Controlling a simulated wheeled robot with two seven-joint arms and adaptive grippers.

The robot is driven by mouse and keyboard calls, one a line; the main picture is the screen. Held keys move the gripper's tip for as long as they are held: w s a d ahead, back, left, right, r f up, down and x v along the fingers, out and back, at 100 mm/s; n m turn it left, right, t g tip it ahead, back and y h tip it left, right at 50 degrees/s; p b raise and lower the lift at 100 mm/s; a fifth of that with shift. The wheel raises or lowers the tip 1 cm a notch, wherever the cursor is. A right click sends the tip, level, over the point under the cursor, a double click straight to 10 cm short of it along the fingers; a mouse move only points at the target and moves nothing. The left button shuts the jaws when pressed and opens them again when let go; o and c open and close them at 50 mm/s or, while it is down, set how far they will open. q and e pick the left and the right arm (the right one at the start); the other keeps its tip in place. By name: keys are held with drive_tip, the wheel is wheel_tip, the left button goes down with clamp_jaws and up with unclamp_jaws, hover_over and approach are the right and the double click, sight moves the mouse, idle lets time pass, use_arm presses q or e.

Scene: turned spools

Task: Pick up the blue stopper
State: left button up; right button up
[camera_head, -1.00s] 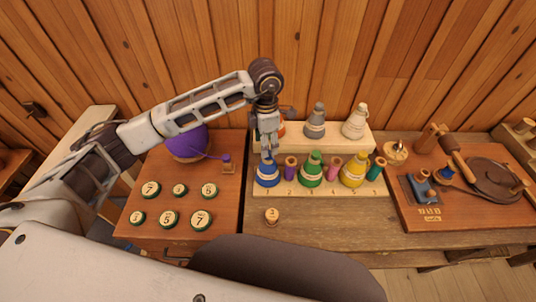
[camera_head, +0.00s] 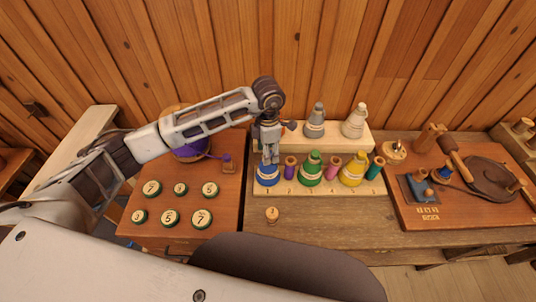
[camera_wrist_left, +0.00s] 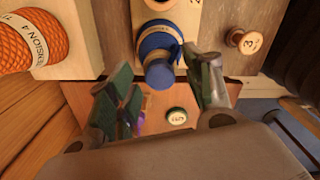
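The blue stopper (camera_head: 267,179) stands at the left end of the front row on the pale wooden rack (camera_head: 330,189). Its blue rounded top shows in the left wrist view (camera_wrist_left: 159,74). My left gripper (camera_head: 269,158) is directly over it in the head view and hides its upper part. In the left wrist view the two dark green finger pads (camera_wrist_left: 165,80) are spread apart, with the blue top between or just beyond their tips. I see no clear contact. My right gripper is in neither view.
Small spools, a green stopper (camera_head: 310,170) and a yellow stopper (camera_head: 352,172) stand to the right in the row. Grey (camera_head: 315,125) and cream (camera_head: 354,124) ones stand behind. An orange cone (camera_wrist_left: 32,42) is close by. A numbered wooden peg (camera_head: 272,214) stands in front.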

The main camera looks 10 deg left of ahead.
use_arm(q)
drive_tip(key=c, duration=0.6)
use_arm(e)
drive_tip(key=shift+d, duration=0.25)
use_arm(q)
drive_tip(key=shift+c, duration=0.2)
drive_tip(key=shift+r, duration=0.1)
drive_tip(key=shift+r, duration=0.85)
wheel_tip(320, 180, up, 7)
drive_tip(key=shift+f+b, duration=0.15)
drive_tip(key=shift+b, duration=0.6)
drive_tip(key=shift+r, duration=0.75)
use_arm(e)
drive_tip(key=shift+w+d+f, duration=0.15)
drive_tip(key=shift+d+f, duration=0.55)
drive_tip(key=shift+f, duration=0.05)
